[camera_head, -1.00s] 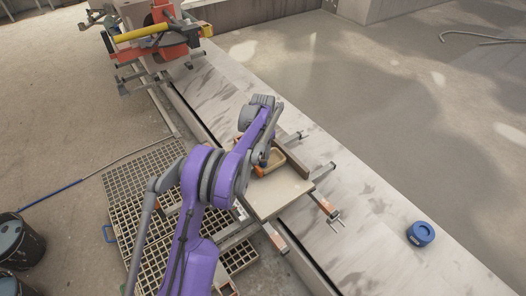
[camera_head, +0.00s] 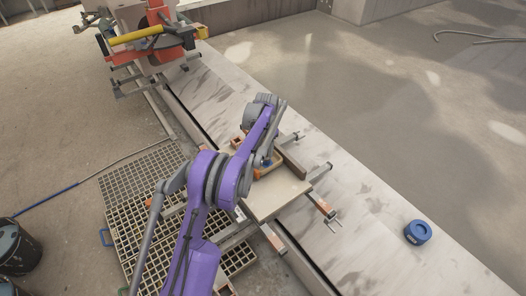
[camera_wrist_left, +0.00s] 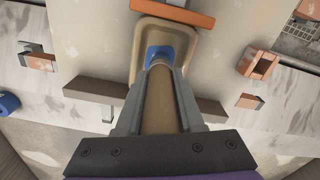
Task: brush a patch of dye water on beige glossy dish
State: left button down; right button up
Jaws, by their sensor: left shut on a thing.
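The beige glossy dish (camera_wrist_left: 140,46), a rounded rectangle with a raised rim, lies under my left gripper (camera_wrist_left: 158,104) in the left wrist view. The gripper is shut on the brown handle of a brush (camera_wrist_left: 160,98), which points into the dish. A blue area (camera_wrist_left: 166,49) shows at the brush's far end, inside the dish; I cannot tell whether it is bristles, dye water or both. In the head view the dish (camera_head: 272,163) is partly hidden by my purple left arm, and the fingertips cannot be made out. My right gripper is not in view.
The dish sits on a pale board (camera_head: 280,196) with a dark bar (camera_wrist_left: 95,91) beside it and orange-tipped clamps (camera_head: 326,209) around it. A blue round container (camera_head: 417,232) stands on the marbled slab at right. An orange-red machine (camera_head: 150,42) stands at the back left.

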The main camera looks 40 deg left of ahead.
pick_arm(q)
jog(key=shift+w+d, duration=0.25)
jog(key=shift+w, duration=0.55)
jog(key=shift+w+d, duration=0.25)
jog(key=shift+w, duration=0.5)
jog(key=shift+s, duration=0.1)
jog(key=shift+s+a+f, duration=0.1)
jog(key=shift+s+a, duration=0.2)
jog(key=shift+s, duration=0.7)
jog(key=shift+s+a+r, duration=0.1)
jog(key=shift+s+a, duration=0.2)
jog(key=shift+s, duration=0.7)
jog(key=shift+s+a+f, duration=0.1)
jog(key=shift+s+a, duration=0.2)
jog(key=shift+s, duration=0.7)
jog(key=shift+w, duration=0.1)
jog(key=shift+w+d, duration=0.3)
jog(key=shift+w, duration=0.7)
jog(key=shift+w+d, duration=0.35)
jog(key=shift+w, duration=0.65)
jog(key=shift+w+d, duration=0.3)
jog(key=shift+w, duration=0.7)
notch_tip(320, 180, up, 9)
jog(key=p, duration=0.5)
jog(key=shift+p, duration=0.35)
jog(key=shift+a, duration=0.1)
